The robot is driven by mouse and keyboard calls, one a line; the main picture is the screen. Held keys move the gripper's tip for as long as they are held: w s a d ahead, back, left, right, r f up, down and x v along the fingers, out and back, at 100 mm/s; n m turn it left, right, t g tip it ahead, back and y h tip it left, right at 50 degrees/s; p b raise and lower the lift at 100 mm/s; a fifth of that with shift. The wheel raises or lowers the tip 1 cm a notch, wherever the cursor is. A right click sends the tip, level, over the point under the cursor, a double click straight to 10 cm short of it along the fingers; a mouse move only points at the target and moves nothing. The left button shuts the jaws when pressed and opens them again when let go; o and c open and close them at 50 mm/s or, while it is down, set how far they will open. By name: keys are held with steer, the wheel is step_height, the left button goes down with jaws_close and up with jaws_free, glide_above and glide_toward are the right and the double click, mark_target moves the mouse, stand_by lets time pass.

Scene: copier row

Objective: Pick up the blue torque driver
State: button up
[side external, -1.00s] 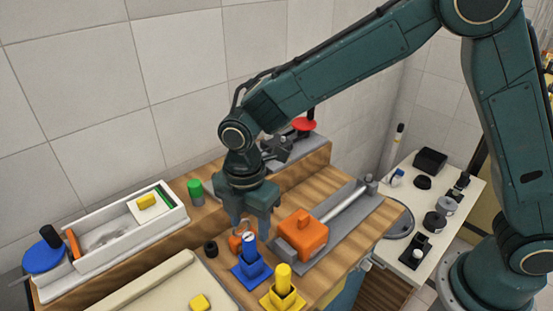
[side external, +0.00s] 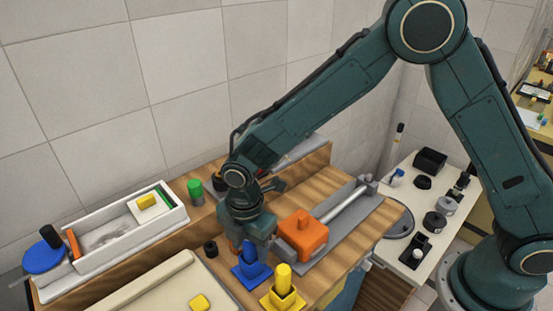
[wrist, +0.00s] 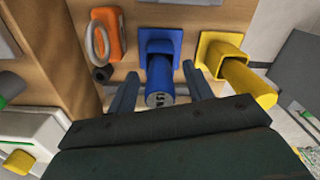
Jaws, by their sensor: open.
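The blue torque driver (wrist: 160,82) stands in a blue holder (wrist: 160,37) in the wrist view, its grey marked end towards the camera. My gripper (wrist: 160,72) is open, with one finger on each side of the driver. A gap shows between each finger and the driver, and nothing is held. In the side view the driver (side external: 249,250) shows just below my gripper (side external: 250,240), in the blue holder (side external: 252,276). Its upper end is hidden there by my gripper.
A yellow tool (side external: 283,275) in a yellow holder stands close beside the blue one. An orange block (side external: 302,235) on a grey rail is just behind. An orange item with a grey ring (wrist: 108,35) and a small black ring (side external: 210,248) are nearby.

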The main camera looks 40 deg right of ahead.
steer(key=shift+f, duration=0.45)
steer(key=c, duration=1.1)
